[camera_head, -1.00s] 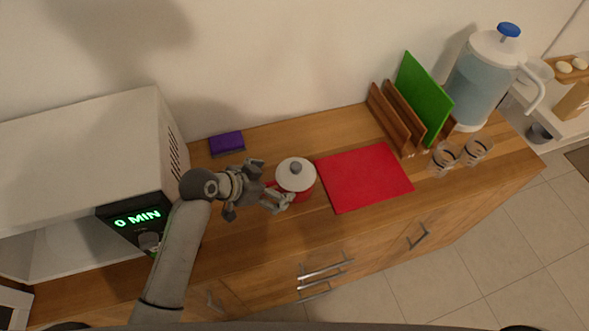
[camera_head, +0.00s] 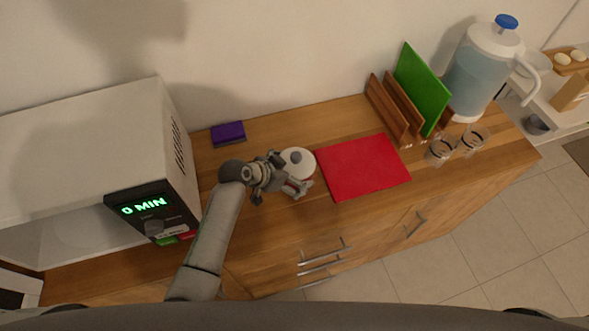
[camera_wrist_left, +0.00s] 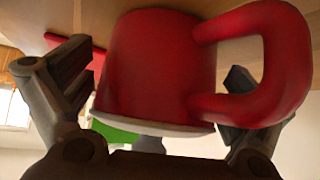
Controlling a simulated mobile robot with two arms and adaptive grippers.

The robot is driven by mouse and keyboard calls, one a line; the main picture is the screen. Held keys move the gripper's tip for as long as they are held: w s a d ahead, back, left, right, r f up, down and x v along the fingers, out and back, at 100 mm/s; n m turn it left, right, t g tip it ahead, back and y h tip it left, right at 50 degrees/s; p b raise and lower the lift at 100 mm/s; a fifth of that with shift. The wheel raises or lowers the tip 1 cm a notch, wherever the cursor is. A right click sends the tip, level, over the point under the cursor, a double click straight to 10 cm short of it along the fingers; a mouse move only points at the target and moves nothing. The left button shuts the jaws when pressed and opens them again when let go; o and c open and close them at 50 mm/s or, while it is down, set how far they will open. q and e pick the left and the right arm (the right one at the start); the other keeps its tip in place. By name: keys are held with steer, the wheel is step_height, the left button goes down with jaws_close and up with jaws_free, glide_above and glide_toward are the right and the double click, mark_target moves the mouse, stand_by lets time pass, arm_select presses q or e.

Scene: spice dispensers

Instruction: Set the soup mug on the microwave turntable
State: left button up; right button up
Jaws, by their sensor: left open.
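The soup mug (camera_head: 299,159) is red with a white lid and a grey knob, and stands upright on the wooden counter left of the red mat. In the left wrist view the red mug (camera_wrist_left: 165,65) appears upside down and fills the middle, its handle on the right. My left gripper (camera_head: 289,174) is open at the mug, with one finger on each side of the mug's body in the wrist view. Contact with the fingers is unclear. The microwave (camera_head: 85,145) is at the left with its front cavity visible; the turntable is hidden. My right gripper is out of view.
A purple sponge (camera_head: 228,132) lies behind the mug. The red mat (camera_head: 362,167), a wooden rack with a green board (camera_head: 420,88), a water pitcher (camera_head: 483,75) and two glasses (camera_head: 441,150) are to the right. The microwave control panel (camera_head: 152,212) reads 0 MIN.

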arm_select(q)
steer(key=shift+x, duration=0.95)
steer(key=c, duration=1.2)
steer(key=shift+r, duration=0.1)
